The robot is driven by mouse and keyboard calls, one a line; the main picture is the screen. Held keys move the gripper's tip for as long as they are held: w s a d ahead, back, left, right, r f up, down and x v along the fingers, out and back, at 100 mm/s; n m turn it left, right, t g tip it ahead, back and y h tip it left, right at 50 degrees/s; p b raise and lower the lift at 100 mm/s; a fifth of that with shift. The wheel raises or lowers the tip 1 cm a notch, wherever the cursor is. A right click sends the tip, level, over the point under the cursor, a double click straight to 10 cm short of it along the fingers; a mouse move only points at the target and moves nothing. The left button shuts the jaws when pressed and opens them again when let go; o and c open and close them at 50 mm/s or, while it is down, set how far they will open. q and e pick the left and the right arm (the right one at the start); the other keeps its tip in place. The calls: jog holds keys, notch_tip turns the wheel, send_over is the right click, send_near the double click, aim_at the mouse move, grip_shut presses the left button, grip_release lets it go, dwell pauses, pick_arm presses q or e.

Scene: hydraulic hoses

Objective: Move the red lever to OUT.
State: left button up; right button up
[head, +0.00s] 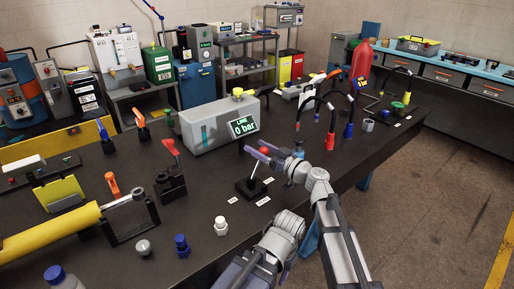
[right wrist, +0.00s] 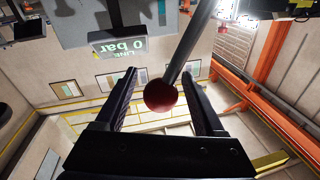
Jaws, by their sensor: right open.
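The red lever's round red knob (head: 265,151) tops a thin rod that rises at a tilt from a small black base (head: 250,188). Small white label cards (head: 263,201) lie beside the base; their words are too small to read. My right gripper (head: 259,153) is open at the knob. In the right wrist view the red knob (right wrist: 161,96) sits between the two spread fingers of the right gripper (right wrist: 162,76), with a gap showing on both sides. The grey rod runs up and right from the knob.
A grey box (head: 208,126) with a display reading LINE 0 bar stands behind the lever. Another red-handled lever (head: 169,148) stands to the left. A white-capped fitting (head: 221,226) stands in front. Hoses (head: 349,115) arch at the right.

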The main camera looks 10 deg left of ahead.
jog(key=v, duration=0.7)
jog(key=shift+s+d, duration=0.1)
jog(key=shift+d, duration=0.05)
